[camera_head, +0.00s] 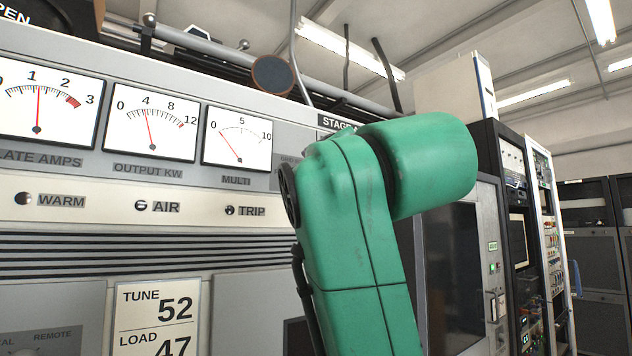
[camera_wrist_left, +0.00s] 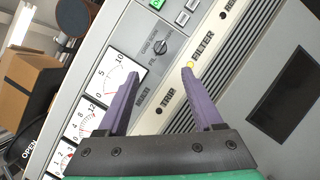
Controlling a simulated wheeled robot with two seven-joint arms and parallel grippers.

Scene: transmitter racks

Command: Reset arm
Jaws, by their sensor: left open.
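My left gripper (camera_wrist_left: 160,70) shows in the left wrist view with its two purple fingers spread apart and nothing between them. Behind the fingers is the grey transmitter panel (camera_wrist_left: 215,70), seen tilted. The gap between fingers and panel is hard to judge. No gripper shows in the head view.
The head view has plate amps (camera_head: 40,100), output kW (camera_head: 150,125) and multi (camera_head: 237,138) meters at upper left. A TUNE/LOAD plate (camera_head: 155,320) is below. Equipment racks (camera_head: 520,230) stand at right. A cardboard box (camera_wrist_left: 30,85) shows at left in the wrist view.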

